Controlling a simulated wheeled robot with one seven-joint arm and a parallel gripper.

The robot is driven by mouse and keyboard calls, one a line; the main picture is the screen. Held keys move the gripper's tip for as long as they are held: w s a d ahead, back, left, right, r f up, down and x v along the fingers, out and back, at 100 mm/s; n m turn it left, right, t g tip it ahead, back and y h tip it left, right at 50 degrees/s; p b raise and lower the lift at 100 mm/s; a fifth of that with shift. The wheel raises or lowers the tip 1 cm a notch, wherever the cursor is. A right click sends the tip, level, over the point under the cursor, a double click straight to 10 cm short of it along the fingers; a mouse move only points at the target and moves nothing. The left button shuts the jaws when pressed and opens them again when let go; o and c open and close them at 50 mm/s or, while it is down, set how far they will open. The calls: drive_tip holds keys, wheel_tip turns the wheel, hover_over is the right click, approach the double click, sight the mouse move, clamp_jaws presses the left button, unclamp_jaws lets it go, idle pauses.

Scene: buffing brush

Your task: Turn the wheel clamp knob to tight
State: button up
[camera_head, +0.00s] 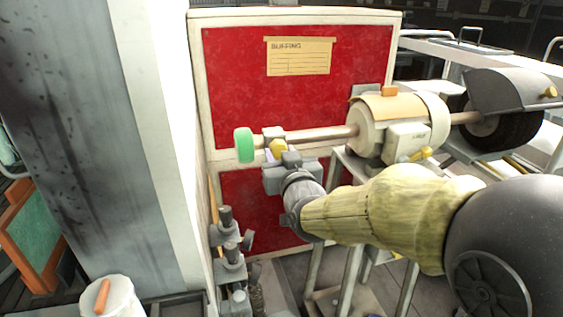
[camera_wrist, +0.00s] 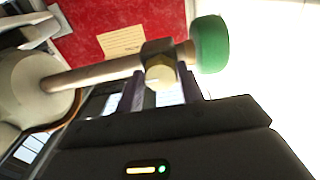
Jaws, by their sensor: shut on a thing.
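The wheel clamp knob (camera_head: 278,149) is a small yellow knob on the grey clamp block (camera_head: 273,132) around the buffing shaft (camera_head: 315,137). It sits just inboard of the green wheel (camera_head: 243,145) at the shaft's left end. My gripper (camera_head: 276,156) reaches up to it from below and is shut on the knob. In the wrist view the knob (camera_wrist: 160,73) shows pale yellow between my two purple fingers (camera_wrist: 161,88), below the dark clamp block (camera_wrist: 157,50). The fingers partly hide the knob in the head view. The knob's tight mark cannot be made out.
The cream motor housing (camera_head: 375,125) stands right of the clamp, with another yellow knob (camera_head: 422,154) low on it. A dark hooded wheel (camera_head: 495,125) is at the far right. A red board (camera_head: 235,70) is behind. A grey post (camera_head: 150,150) stands at left.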

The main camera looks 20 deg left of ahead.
drive_tip(key=shift+f, duration=0.15)
drive_tip(key=o, duration=1)
drive_tip(key=shift+s, duration=0.1)
drive_tip(key=b+v, duration=0.1)
drive_tip(key=v, duration=1.6)
drive_tip(key=shift+s+b, duration=0.15)
drive_tip(key=shift+b, duration=0.25)
